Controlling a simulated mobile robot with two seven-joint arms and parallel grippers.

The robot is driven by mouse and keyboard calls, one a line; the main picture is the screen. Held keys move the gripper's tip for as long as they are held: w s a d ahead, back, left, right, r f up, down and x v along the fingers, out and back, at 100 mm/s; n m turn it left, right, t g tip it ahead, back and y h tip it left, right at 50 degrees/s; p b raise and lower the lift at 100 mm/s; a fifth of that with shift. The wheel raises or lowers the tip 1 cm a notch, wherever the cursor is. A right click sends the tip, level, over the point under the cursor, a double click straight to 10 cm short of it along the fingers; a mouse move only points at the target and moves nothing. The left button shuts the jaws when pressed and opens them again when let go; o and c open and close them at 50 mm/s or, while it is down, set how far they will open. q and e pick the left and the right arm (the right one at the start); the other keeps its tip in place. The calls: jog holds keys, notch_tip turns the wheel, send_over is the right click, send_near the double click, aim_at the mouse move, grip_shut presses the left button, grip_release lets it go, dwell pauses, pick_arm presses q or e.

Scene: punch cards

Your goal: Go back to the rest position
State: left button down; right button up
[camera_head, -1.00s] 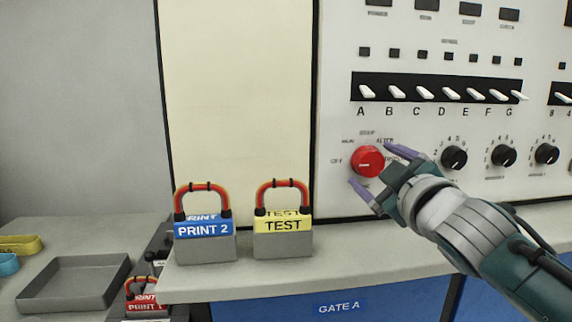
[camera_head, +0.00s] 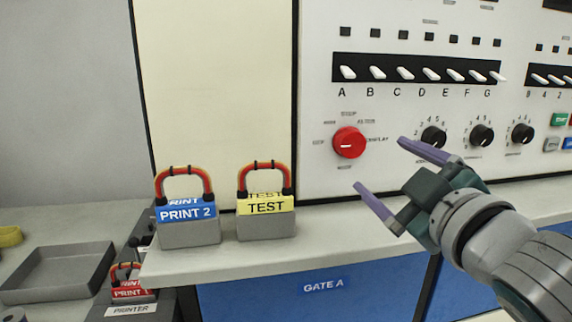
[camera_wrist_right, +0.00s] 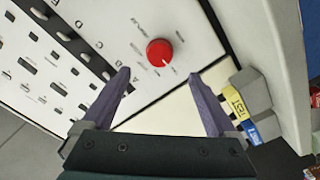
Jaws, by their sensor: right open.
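My right gripper (camera_head: 392,180) is open and empty, its purple fingers spread in front of the control panel. The red knob (camera_head: 349,143) on the panel is to the left of the fingers and apart from them. In the right wrist view the red knob (camera_wrist_right: 159,52) shows beyond the gap between the open fingertips (camera_wrist_right: 160,78), with nothing between them. My left gripper is not in view.
Blue PRINT 2 (camera_head: 187,212) and yellow TEST (camera_head: 266,205) padlock-like blocks stand on the ledge (camera_head: 340,236). A red PRINT 1 block (camera_head: 131,290) and a grey tray (camera_head: 60,275) sit lower left. A lever row (camera_head: 420,70) and black dials (camera_head: 482,135) are on the panel.

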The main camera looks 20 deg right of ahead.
jog(key=shift+s, duration=0.1)
dwell(0.4)
jog(key=s+a+f+m+g+y+p, duration=0.1)
jog(key=s+a+f+g+p, duration=0.15)
jog(key=s+a+g, duration=0.4)
jog(key=s+a+f+m+g+y+p, duration=0.1)
jog(key=s+f+m+g+y+p, duration=0.15)
jog(key=s, duration=0.65)
jog(key=s+a+f+m+g+y+p, duration=0.1)
jog(key=s+a+f+g+p, duration=0.15)
jog(key=s+a+g, duration=0.4)
notch_tip(320, 180, up, 38)
jog(key=s+d+t+p, duration=0.1)
jog(key=d+p, duration=0.1)
jog(key=p, duration=3.5)
jog(key=shift+d+f, duration=0.2)
jog(key=shift+d, duration=0.1)
jog(key=shift+s+t, duration=0.1)
jog(key=shift+t, duration=0.15)
